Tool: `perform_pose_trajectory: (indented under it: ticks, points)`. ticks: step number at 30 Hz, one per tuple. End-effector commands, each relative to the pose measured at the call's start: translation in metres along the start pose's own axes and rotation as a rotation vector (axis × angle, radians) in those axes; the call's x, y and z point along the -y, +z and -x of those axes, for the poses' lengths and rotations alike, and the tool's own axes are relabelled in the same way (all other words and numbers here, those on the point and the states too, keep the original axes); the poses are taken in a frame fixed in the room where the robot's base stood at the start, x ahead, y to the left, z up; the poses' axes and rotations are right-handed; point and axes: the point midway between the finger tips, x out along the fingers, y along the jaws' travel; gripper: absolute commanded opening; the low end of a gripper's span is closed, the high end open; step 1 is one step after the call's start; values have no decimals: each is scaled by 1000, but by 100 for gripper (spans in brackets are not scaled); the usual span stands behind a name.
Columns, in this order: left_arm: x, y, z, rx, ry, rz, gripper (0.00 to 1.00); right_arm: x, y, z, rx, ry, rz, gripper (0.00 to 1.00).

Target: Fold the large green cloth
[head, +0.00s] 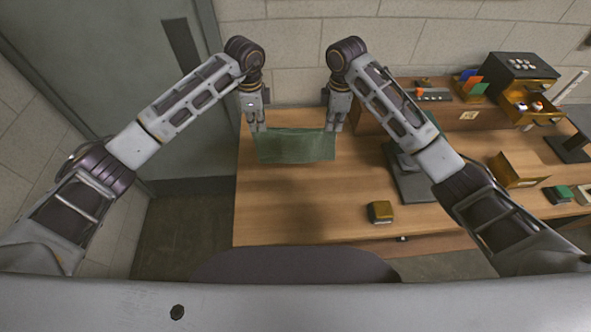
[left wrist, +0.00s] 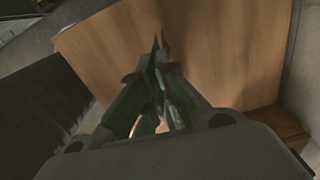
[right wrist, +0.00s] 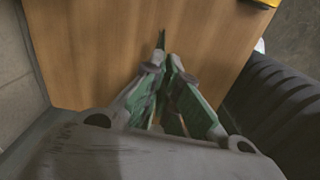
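The green cloth (head: 296,146) is stretched between my two grippers at the far left part of the table. It looks raised, with a shadow on the wood below it. My left gripper (head: 258,128) is shut on its far left corner, and my right gripper (head: 332,128) is shut on its far right corner. The fingers partly hide the held corners.
The wooden table (head: 290,210) is clear in front of the cloth. A small yellow-and-dark box (head: 380,211) lies near the front edge. A dark stand (head: 408,172) is partly behind my right arm. A black-topped drawer box (head: 520,68) and other items fill the right side.

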Motion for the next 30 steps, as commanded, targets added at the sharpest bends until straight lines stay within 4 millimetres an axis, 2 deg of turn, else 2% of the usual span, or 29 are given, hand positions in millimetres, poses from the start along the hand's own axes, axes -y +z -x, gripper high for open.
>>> perform_pose_trajectory:
  ticks: [11,30]
  points:
    - [6,0,-3,0,-7,0,0,-6,0,-3,0,8,-1,0]
    - [28,-1,-9,-1,-37,0,0,-28,0,-10,0,37,0,0]
